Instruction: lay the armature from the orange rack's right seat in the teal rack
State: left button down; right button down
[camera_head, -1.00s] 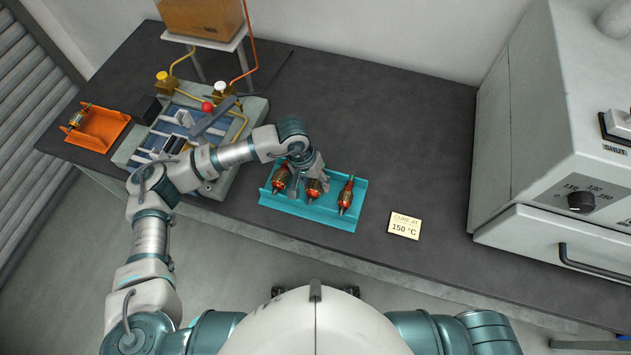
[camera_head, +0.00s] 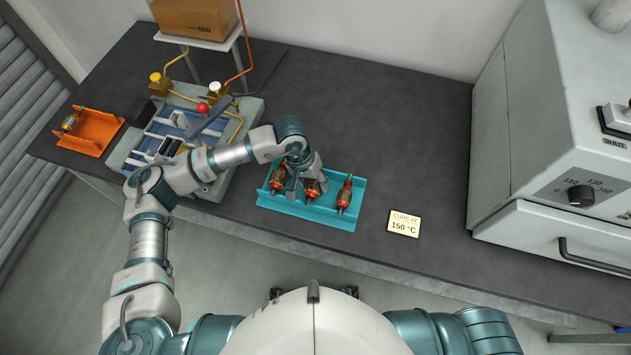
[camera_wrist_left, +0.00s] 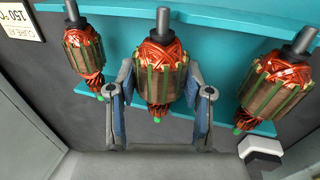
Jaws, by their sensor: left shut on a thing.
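The teal rack (camera_head: 340,222) lies on the bench in front of me and holds three copper-wound armatures. My left gripper (camera_head: 306,188) is over the rack's middle seat, shut on the middle armature (camera_head: 313,191). My right gripper is out of view.
A grey machine (camera_head: 172,142) with blue parts, a red knob and pipes stands between the racks. A card reading 150 °C (camera_head: 404,223) lies right of the teal rack. A large oven (camera_head: 560,150) stands at the right. The bench behind the teal rack is clear.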

pick_arm(q)
jog(key=shift+f, duration=0.1)
jog(key=c, duration=0.7)
grip_release()
jog(key=o, duration=0.3)
jog(key=shift+d, duration=0.3)
jog(key=shift+a, duration=0.2)
jog(key=v, duration=1.2)
jog(key=shift+w, duration=0.1)
